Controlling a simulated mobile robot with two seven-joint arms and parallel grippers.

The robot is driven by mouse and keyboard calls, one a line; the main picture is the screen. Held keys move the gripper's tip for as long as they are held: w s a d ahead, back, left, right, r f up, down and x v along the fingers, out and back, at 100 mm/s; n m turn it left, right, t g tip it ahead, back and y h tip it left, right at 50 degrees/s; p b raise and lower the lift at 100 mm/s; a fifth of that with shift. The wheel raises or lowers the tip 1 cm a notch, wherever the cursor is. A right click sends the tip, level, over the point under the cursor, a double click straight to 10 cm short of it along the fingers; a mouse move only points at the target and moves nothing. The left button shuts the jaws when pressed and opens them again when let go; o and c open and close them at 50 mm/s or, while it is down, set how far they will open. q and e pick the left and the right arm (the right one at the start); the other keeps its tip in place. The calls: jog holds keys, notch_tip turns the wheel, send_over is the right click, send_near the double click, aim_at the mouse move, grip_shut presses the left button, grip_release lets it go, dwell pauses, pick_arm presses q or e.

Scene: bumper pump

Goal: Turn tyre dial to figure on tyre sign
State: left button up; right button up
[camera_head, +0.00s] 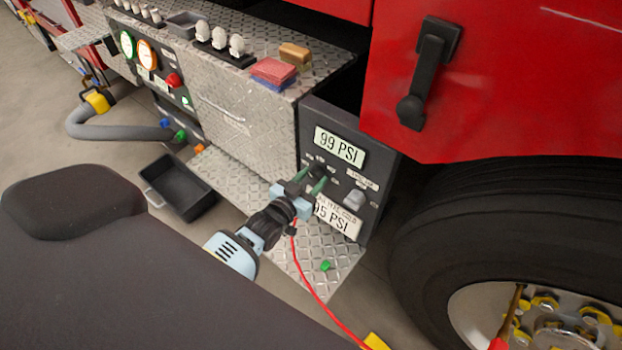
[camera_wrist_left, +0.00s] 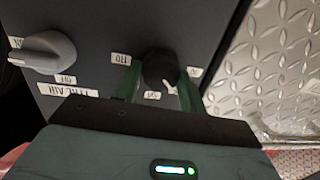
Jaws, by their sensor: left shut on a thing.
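The black tyre dial (camera_wrist_left: 160,68) shows in the left wrist view between my green fingers, with a pale pointer mark on it. It sits on the dark panel (camera_head: 312,118) beside the wheel. My left gripper (camera_head: 318,182) is shut on the dial; it also shows in the left wrist view (camera_wrist_left: 158,86). The display (camera_head: 339,147) above reads 99 PSI. The white tyre sign (camera_head: 345,222) below ends in 5 PSI; my gripper hides part of its left side, so its full figure is unclear. My right gripper is not in view.
A red hose (camera_head: 308,277) hangs below my gripper. A large tyre (camera_head: 425,240) stands at right. A green block (camera_head: 325,265) lies on the step (camera_head: 338,274).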

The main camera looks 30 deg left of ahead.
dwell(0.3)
pick_arm(q)
jog(key=o, duration=1)
jog(key=s, duration=0.7)
jog(key=shift+s+a+r+p, duration=0.25)
jog(key=shift+s+a+p, duration=0.05)
jog(key=shift+s+a, duration=0.1)
jog(key=shift+d, duration=0.1)
